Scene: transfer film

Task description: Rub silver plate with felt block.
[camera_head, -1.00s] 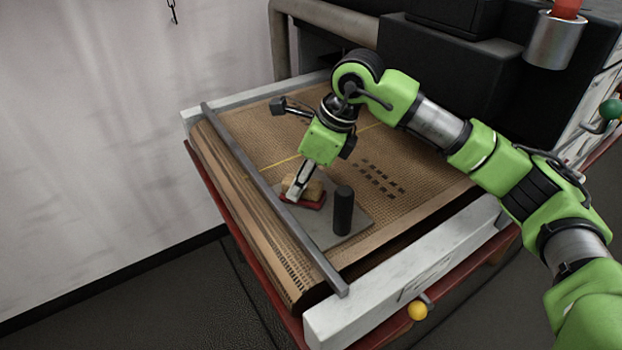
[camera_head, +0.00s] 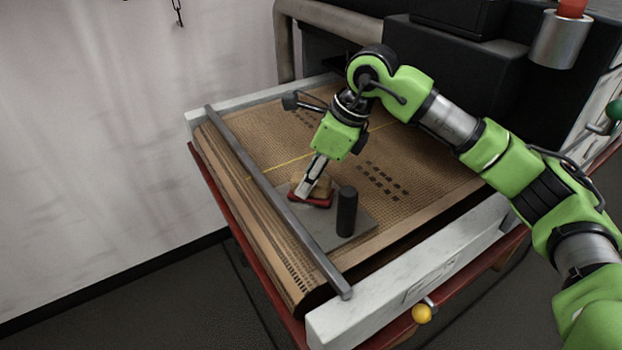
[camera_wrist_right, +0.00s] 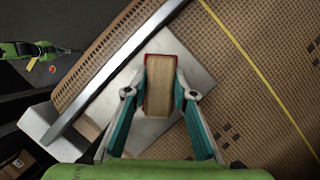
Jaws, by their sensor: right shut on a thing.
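The felt block (camera_head: 322,188), tan wood with a red underside, sits over the left back part of the silver plate (camera_head: 322,232). The plate is a flat grey sheet on the brown mesh bed. My right gripper (camera_head: 304,195) is shut on the block, its fingers tilted down to it. In the right wrist view the block (camera_wrist_right: 160,88) lies between the two fingers, with the pale plate (camera_wrist_right: 200,78) around it. The block looks low against the plate, but its contact face is hidden. A small green arm part at the left of that view looks like mine; its jaws are unclear.
A dark upright cylinder (camera_head: 347,212) stands on the plate just right of the block. A grey metal bar (camera_head: 270,195) runs along the bed's left side. A pale marble beam (camera_head: 400,280) edges the front. Open mesh lies behind and to the right.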

